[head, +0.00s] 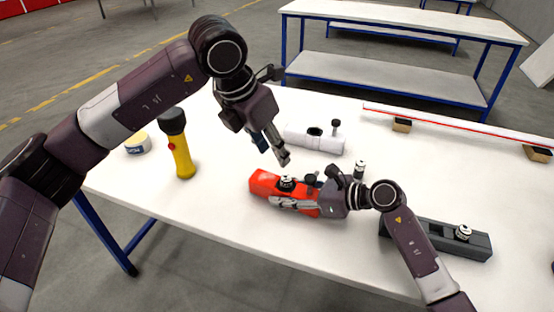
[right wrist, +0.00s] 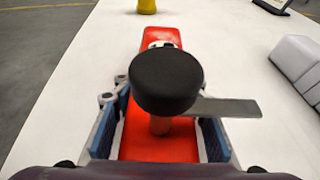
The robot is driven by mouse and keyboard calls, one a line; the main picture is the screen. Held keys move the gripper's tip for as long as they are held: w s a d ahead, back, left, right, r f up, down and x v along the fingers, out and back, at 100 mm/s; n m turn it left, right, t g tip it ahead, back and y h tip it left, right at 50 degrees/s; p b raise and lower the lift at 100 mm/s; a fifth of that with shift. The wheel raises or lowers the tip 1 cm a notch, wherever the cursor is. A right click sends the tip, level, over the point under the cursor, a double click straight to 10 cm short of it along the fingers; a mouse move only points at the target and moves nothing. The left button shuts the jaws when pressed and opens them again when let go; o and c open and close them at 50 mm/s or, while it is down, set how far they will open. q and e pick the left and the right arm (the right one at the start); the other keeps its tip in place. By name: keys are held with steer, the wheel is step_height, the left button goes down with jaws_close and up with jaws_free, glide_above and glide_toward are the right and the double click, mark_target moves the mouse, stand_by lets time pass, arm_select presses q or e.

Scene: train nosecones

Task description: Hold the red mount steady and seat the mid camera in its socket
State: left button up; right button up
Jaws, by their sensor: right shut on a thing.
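The red mount (head: 262,184) lies on the white table in the head view, and its red body shows in the right wrist view (right wrist: 150,140). My right gripper (head: 288,198) is shut on it, fingers along its sides. A small dark-and-silver camera (head: 286,182) stands on the mount's top. A black round cap (right wrist: 166,80) blocks much of the mount in the wrist view. Another small camera (head: 360,167) stands beside my right wrist; its base is hidden. I cannot tell which is the mid camera. My left gripper (head: 274,150) is open and empty, above the table behind the mount.
A white mount (head: 315,140) with a dark hole and a small camera stands behind. A dark grey mount (head: 440,237) with a camera lies at the right. A yellow flashlight (head: 182,155) and a round tub (head: 138,143) stand left. A long red-edged bar (head: 460,127) rests on wooden blocks.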

stand_by(0.4)
steer(key=o, duration=1.4)
steer(key=shift+c, duration=0.2)
